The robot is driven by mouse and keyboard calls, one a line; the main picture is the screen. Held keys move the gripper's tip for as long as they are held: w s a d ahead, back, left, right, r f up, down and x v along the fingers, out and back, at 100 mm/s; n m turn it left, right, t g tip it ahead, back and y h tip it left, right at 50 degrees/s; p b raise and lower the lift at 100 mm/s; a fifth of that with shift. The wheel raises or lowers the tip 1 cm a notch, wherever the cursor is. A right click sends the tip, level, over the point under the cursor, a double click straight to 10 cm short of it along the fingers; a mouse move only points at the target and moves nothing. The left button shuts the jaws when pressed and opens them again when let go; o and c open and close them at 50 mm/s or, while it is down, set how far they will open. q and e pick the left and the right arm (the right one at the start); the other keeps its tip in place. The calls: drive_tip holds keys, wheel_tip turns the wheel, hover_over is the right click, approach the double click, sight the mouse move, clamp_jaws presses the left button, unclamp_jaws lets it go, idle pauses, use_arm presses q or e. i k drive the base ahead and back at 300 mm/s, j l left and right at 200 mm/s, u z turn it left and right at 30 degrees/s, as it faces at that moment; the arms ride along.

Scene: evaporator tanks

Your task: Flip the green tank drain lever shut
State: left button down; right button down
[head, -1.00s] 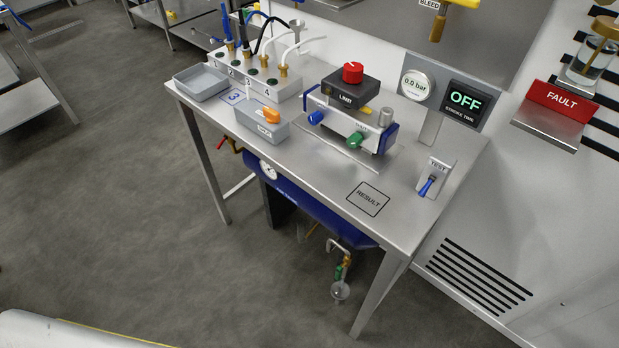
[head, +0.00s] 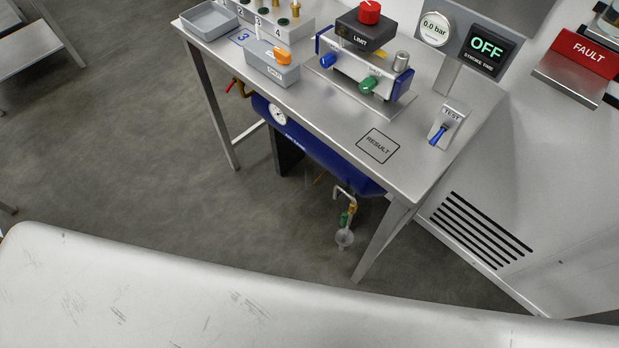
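The blue tank (head: 318,150) hangs under the steel bench. Below its right end is a drain pipe with a brass fitting, a small green lever (head: 345,218) and a clear cup (head: 344,239) under it. The green lever looks roughly upright along the pipe, but it is too small to tell its exact position. Neither of my grippers is in view.
The bench (head: 325,125) carries a grey tray (head: 209,20), a grey bin (head: 272,70), a valve block (head: 360,70) with blue and green knobs, and a blue TEST switch (head: 438,134). The bench's front right leg (head: 378,247) stands right of the drain. Open floor lies left of it.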

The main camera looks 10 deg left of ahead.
sight(343, 222)
drive_tip(key=i+j+z, duration=0.2)
drive_tip(key=j, duration=0.55)
drive_tip(key=i+j+z, duration=0.2)
drive_tip(key=j, duration=0.55)
drive_tip(key=j+z, duration=0.25)
drive_tip(key=j, duration=0.55)
